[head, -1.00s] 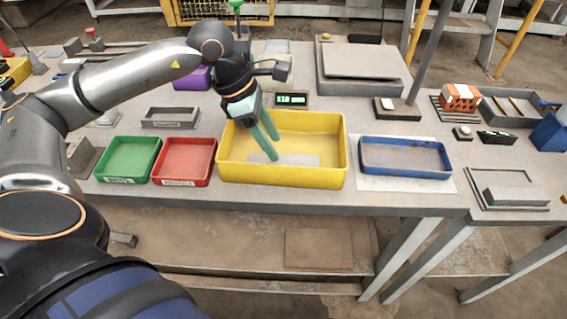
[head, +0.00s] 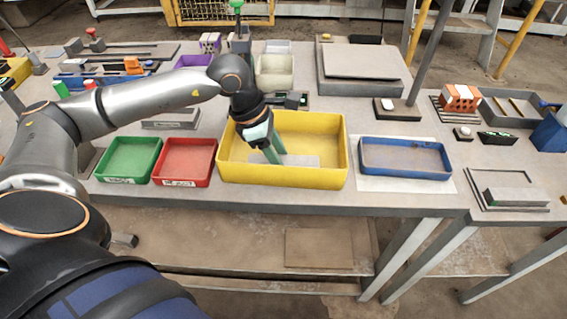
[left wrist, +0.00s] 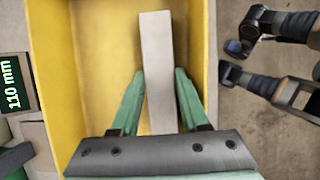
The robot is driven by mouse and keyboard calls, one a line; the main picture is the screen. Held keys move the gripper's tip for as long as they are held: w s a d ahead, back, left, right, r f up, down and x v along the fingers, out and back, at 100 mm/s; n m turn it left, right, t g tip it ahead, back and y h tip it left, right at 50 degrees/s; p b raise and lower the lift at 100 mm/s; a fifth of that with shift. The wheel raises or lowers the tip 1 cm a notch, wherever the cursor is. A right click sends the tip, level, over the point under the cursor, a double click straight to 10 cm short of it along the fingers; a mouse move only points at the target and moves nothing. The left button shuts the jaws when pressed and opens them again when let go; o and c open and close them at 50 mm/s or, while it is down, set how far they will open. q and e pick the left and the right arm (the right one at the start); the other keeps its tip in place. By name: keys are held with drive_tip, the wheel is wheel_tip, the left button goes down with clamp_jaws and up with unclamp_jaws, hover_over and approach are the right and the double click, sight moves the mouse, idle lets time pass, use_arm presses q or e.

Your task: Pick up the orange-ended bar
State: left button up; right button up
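A pale grey bar (head: 298,161) lies in the yellow tray (head: 230,171) at the middle of the bench. The bar also shows in the left wrist view (left wrist: 156,50); I see no orange on its visible part, and its near end is hidden behind my gripper. My left gripper (head: 274,156) has green fingers and reaches down into the tray over the bar. In the left wrist view its fingers (left wrist: 160,74) stand apart, one on each side of the bar, with slim gaps showing.
A green tray (head: 129,177) and red tray (head: 184,179) stand left of the yellow one, a blue tray (head: 405,171) right. Behind my left arm is an orange item (head: 133,65). A display (left wrist: 12,84) reads 110 mm. The yellow walls surround my fingers.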

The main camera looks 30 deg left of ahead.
use_arm(q)
clamp_jaws()
drive_tip(key=shift+r, duration=0.1)
